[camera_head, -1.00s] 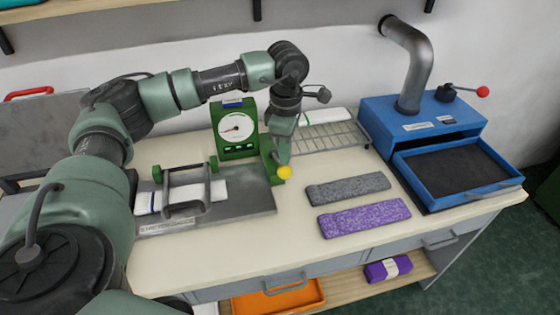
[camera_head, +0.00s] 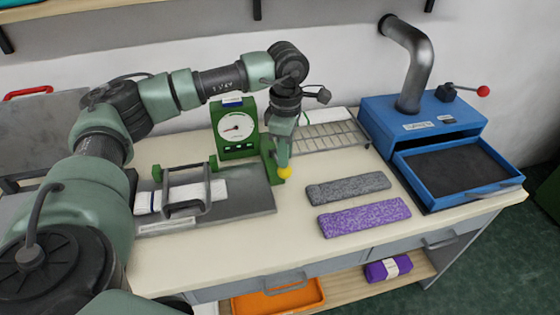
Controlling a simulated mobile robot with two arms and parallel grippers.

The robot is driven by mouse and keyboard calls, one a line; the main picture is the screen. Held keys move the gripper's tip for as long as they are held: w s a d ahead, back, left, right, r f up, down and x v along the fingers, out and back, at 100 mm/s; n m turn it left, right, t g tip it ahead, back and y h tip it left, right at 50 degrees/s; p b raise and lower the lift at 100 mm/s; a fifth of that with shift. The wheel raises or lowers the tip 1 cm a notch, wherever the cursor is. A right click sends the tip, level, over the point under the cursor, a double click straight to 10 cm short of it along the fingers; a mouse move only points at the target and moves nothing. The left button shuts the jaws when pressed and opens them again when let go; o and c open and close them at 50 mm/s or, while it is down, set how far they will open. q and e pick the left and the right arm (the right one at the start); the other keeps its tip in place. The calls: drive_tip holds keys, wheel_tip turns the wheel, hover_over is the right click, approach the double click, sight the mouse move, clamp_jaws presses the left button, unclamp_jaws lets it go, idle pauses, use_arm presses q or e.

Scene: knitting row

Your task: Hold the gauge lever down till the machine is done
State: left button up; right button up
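The green gauge machine (camera_head: 237,149) stands at the back of the table, with a white round dial (camera_head: 236,128) facing me. A yellow lever knob (camera_head: 285,173) shows at its lower right, beside a green upright part. My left gripper (camera_head: 284,160) points down directly at the knob and seems to touch it from above. Its fingers look close together, but whether they are shut or grip the knob is hidden. A white strip (camera_head: 212,190) lies under a grey frame (camera_head: 185,192) on the grey metal base plate (camera_head: 255,193). My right gripper is not in view.
A grey knitted piece (camera_head: 348,188) and a purple one (camera_head: 364,217) lie on the table to the right. A blue machine (camera_head: 425,122) with an open tray (camera_head: 455,198), metal pipe and red-knobbed lever stands further right. A wire rack (camera_head: 325,137) is behind. The front table strip is clear.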

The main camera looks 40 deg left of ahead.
sight(285, 176)
use_arm(q)
drive_tip(key=shift+f+b, duration=1.35)
drive_tip(key=shift+f, duration=0.6)
drive_tip(key=shift+s+d+f+b, duration=0.1)
drive_tip(key=shift+s+f+b, duration=0.05)
drive_tip(key=shift+f+b, duration=0.65)
drive_tip(key=shift+s+d+f+b, duration=0.1)
drive_tip(key=shift+f+b, duration=0.45)
drive_tip(key=shift+f, duration=0.45)
drive_tip(key=shift+r, duration=0.1)
drive_tip(key=shift+r+p, duration=4.2)
drive_tip(key=shift+r, duration=2.3)
